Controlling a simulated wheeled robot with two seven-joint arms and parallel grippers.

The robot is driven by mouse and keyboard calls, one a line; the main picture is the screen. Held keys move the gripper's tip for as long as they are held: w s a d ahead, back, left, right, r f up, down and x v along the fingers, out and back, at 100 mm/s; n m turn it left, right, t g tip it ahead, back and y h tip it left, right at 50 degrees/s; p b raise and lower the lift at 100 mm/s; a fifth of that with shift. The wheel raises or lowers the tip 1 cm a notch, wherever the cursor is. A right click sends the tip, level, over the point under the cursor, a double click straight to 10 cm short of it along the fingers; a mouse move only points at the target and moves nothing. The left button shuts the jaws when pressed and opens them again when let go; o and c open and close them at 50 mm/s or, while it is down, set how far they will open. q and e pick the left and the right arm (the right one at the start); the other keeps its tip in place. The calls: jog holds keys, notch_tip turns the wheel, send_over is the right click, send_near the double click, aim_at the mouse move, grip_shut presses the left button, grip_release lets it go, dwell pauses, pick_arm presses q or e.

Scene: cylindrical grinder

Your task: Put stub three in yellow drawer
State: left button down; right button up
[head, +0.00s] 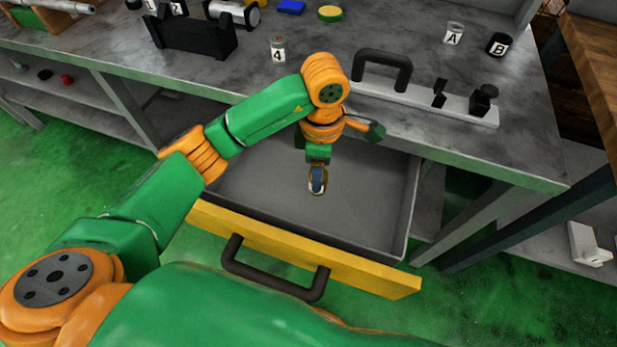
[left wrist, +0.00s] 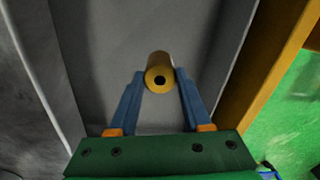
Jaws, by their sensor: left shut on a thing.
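My left gripper (head: 317,182) points down into the open yellow drawer (head: 300,250). It is shut on a short brass-coloured stub (left wrist: 159,70) with a dark hole in its end. In the head view the stub is mostly hidden and its number does not show, so I cannot read whether it is three. In the left wrist view the fingers (left wrist: 160,92) grip its two sides. The drawer's grey floor lies beneath it; I cannot tell whether the stub touches it. The drawer looks otherwise empty. My right gripper is not in view.
The stub marked 4 (head: 278,50) stands on the grey bench (head: 330,30) above the drawer. A black block (head: 195,37), a rail with a black handle (head: 383,68), and pots A (head: 453,34) and B (head: 498,44) are also there. The drawer's right part is clear.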

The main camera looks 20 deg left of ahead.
pick_arm(q)
jog(key=shift+w+a+f, duration=0.15)
jog(key=shift+a+f, duration=0.25)
jog(key=shift+f, duration=0.15)
jog(key=shift+w+a+f, duration=0.15)
jog(key=shift+a+f, duration=0.25)
jog(key=shift+f, duration=0.15)
jog(key=f, duration=0.2)
jog(key=a+f, duration=0.1)
jog(key=shift+f, duration=0.4)
jog(key=shift+w+d+f, duration=0.1)
jog(key=shift+f, duration=0.2)
jog(key=shift+c, duration=1.7)
grip_release()
jog(key=shift+r, duration=0.1)
jog(key=shift+r, duration=0.3)
notch_tip(320, 180, up, 12)
jog(key=p, duration=0.1)
jog(key=shift+f+p, duration=0.15)
jog(key=shift+p, duration=0.25)
